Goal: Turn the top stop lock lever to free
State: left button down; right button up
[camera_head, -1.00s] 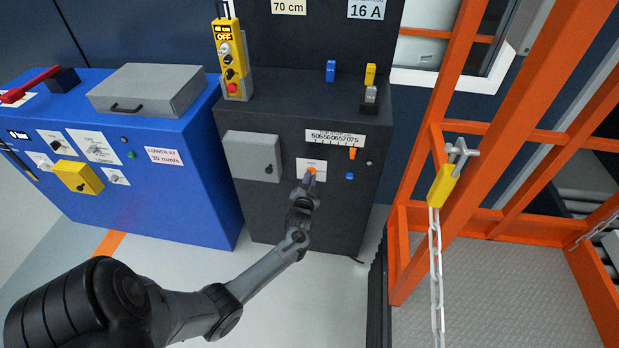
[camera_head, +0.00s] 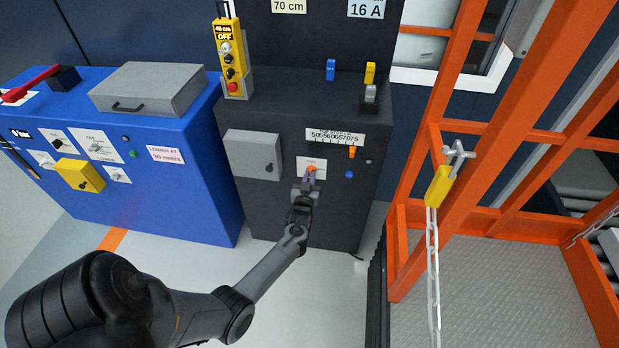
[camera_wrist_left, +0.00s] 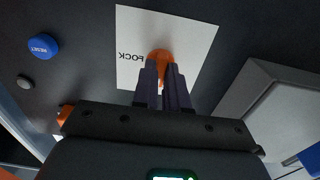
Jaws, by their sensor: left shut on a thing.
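The top stop lock lever (camera_head: 311,169) is a small orange piece on a white label plate on the front of the dark grey cabinet. In the left wrist view the orange lever (camera_wrist_left: 160,54) sits on the white plate (camera_wrist_left: 190,42), where the upside-down or mirrored word "LOCK" shows. My left gripper (camera_head: 309,180) is at the lever, its two purple-grey fingers (camera_wrist_left: 162,75) shut on it. The fingers hide much of the lever, so its exact angle is hard to tell. My right gripper is not in view.
A scale strip (camera_head: 335,135), an orange pointer (camera_head: 352,152) and a blue reset button (camera_head: 349,175) are right of the plate. A grey box (camera_head: 252,155) juts out at left. An orange cage frame (camera_head: 470,140) with a chain (camera_head: 433,250) stands at right.

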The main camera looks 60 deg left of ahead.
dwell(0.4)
pick_arm(q)
jog(key=c, duration=1.2)
grip_release()
jog(key=shift+o, duration=0.2)
jog(key=shift+d, duration=0.1)
jog(key=shift+s+d+p, duration=0.2)
jog(key=shift+p, duration=0.1)
jog(key=p+v, duration=0.3)
jog(key=v, duration=0.7)
jog(key=shift+s+p, duration=0.1)
jog(key=shift+p, duration=0.2)
